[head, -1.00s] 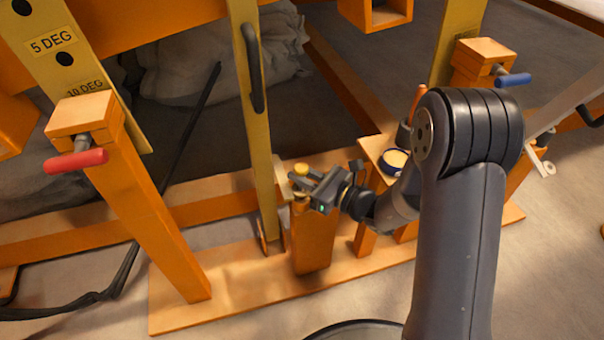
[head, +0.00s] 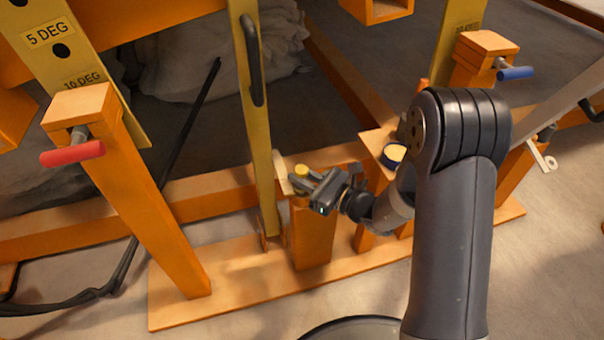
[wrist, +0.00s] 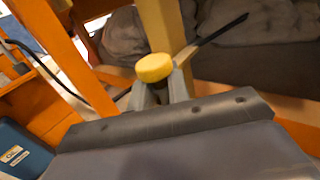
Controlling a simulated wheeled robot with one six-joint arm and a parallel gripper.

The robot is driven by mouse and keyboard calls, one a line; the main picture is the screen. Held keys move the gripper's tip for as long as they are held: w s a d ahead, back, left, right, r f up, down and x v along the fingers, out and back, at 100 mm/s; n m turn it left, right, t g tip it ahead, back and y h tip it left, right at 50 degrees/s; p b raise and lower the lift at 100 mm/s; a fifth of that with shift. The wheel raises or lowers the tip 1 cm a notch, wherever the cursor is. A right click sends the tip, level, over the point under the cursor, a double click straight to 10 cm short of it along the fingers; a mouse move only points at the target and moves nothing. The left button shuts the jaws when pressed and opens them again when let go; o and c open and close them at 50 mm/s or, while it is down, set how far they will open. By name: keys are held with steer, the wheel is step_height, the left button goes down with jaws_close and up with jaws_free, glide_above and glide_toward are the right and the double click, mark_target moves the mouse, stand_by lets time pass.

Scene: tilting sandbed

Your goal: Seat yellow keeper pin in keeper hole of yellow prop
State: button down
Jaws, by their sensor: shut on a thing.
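The yellow keeper pin (head: 301,170) shows as a round yellow head at my gripper's fingertips. In the wrist view the pin's head (wrist: 154,67) sits between the two grey fingers, and its shank is mostly hidden. My gripper (head: 297,180) is shut on the pin, just above a short orange post. The yellow prop (head: 262,150) is a long, near-upright bar with a black handle, just left of the gripper. The prop also rises behind the pin in the wrist view (wrist: 162,28). I cannot make out the keeper hole.
The short orange post (head: 313,238) stands below the gripper. A pale slat (head: 281,172) lies between prop and gripper. An orange shelf holds a round container (head: 394,156) to the right. Posts with red (head: 72,154) and blue (head: 516,73) handles flank the work area.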

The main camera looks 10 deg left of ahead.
steer(key=shift+f, duration=0.1)
steer(key=c, duration=1.3)
jaws_free()
steer(key=shift+o, duration=0.2)
steer(key=p+v, duration=0.3)
steer(key=v, duration=0.7)
steer(key=shift+s+d, duration=0.2)
steer(key=shift+d, duration=0.15)
steer(key=shift+a, duration=0.1)
